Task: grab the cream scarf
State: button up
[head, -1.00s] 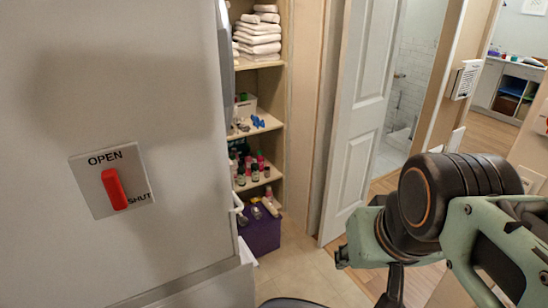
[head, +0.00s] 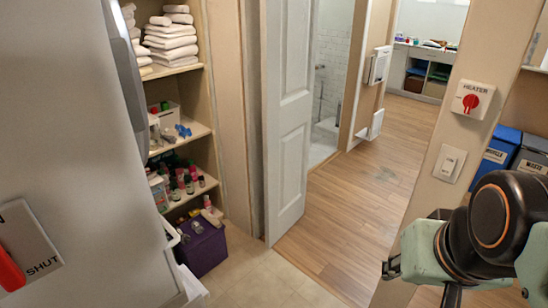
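I see no scarf that I can pick out. A stack of folded white to cream cloths (head: 172,42) lies on the upper shelf of the open cupboard at the left; from here I cannot tell a scarf among them. My arm shows at the lower right, its green and black links well apart from the shelves. I cannot make out my gripper's fingers in this view.
A grey-white panel (head: 70,120) with a red lever fills the left. A purple box (head: 202,247) stands on the floor.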

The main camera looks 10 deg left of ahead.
aim_at(208, 216)
jog(key=i+l+z, duration=0.2)
jog(key=l, duration=0.15)
jog(key=l+z, duration=0.15)
jog(key=l, duration=0.25)
jog(key=i+l+z, duration=0.2)
jog(key=l, duration=0.15)
jog(key=i+l+z, duration=0.45)
jog(key=i+l, duration=0.4)
jog(key=i+l+u, duration=0.15)
jog(key=i, duration=0.4)
jog(key=i+l+u, duration=0.15)
jog(key=i, duration=0.4)
jog(key=i+u, duration=0.3)
jog(key=i, duration=0.25)
jog(key=i+u, duration=0.25)
jog(key=i, duration=0.3)
jog(key=i+u, duration=1.35)
jog(key=u, duration=0.25)
jog(key=i+u, duration=0.3)
jog(key=i+j+u, duration=0.1)
jog(key=u, duration=0.25)
jog(key=i+u, duration=0.35)
jog(key=i+l+u, duration=0.1)
jog(key=u, duration=0.25)
jog(key=i, duration=0.1)
